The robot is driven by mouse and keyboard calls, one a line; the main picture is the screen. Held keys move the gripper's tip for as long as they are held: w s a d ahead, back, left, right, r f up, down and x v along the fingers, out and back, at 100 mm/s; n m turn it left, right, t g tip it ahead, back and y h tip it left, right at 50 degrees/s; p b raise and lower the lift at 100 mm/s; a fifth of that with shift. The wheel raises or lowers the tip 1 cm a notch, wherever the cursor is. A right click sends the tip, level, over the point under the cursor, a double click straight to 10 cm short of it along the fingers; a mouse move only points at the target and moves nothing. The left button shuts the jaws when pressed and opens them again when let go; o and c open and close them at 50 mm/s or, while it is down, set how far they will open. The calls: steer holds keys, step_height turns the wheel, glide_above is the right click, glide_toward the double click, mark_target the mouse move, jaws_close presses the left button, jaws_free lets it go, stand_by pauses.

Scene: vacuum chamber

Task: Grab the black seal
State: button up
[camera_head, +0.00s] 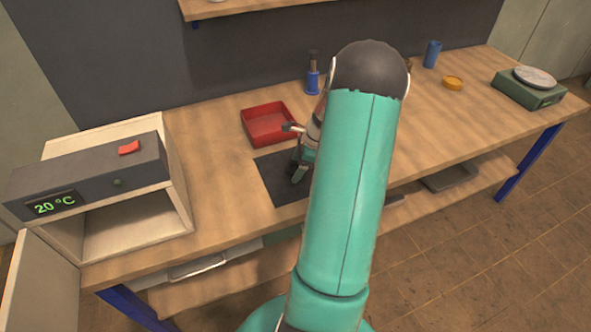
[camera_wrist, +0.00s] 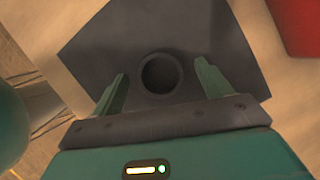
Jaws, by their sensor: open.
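The black seal (camera_wrist: 162,93) is a dark ring lying flat on a dark mat (camera_wrist: 100,50) in the wrist view. My gripper (camera_wrist: 161,69) is open, with one green finger to the left of the seal and one to the right. The seal shows between the fingertips, and there is a gap to each finger. In the head view my gripper (camera_head: 297,165) is over the dark mat (camera_head: 280,190) on the bench, and I cannot make out the seal there because my arm and gripper cover much of the mat.
A red tray (camera_head: 268,142) stands just behind the mat; its edge shows in the wrist view (camera_wrist: 298,25). An open-fronted heater box (camera_head: 110,185) reading 20 °C is at left.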

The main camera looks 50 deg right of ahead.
steer(key=c, duration=1.1)
steer(key=shift+o, duration=0.2)
steer(key=shift+r, duration=0.1)
